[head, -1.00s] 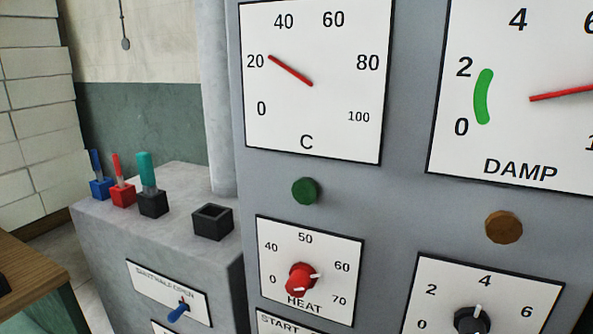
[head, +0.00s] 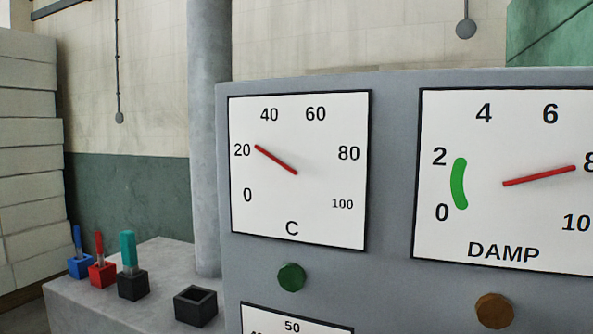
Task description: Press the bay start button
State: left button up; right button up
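The bay start button is not in the head view now. The grey control panel (head: 390,130) fills the right side. Its C dial (head: 298,205) has a red needle near 20. Its DAMP dial (head: 500,215) has a red needle pointing right near 8, away from the green arc between 0 and 2. A green round piece (head: 291,277) sits under the C dial and an amber-brown one (head: 495,310) under the DAMP dial. The top of the HEAT plate (head: 297,319) shows at the bottom edge, its knob out of frame. Neither gripper is in view.
A grey ledge (head: 75,300) at lower left bears blue (head: 80,266), red (head: 102,273) and teal-topped black (head: 132,284) holders and an empty black square socket (head: 196,306). A grey column (head: 208,130) stands behind. White stacked blocks (head: 28,150) stand at far left.

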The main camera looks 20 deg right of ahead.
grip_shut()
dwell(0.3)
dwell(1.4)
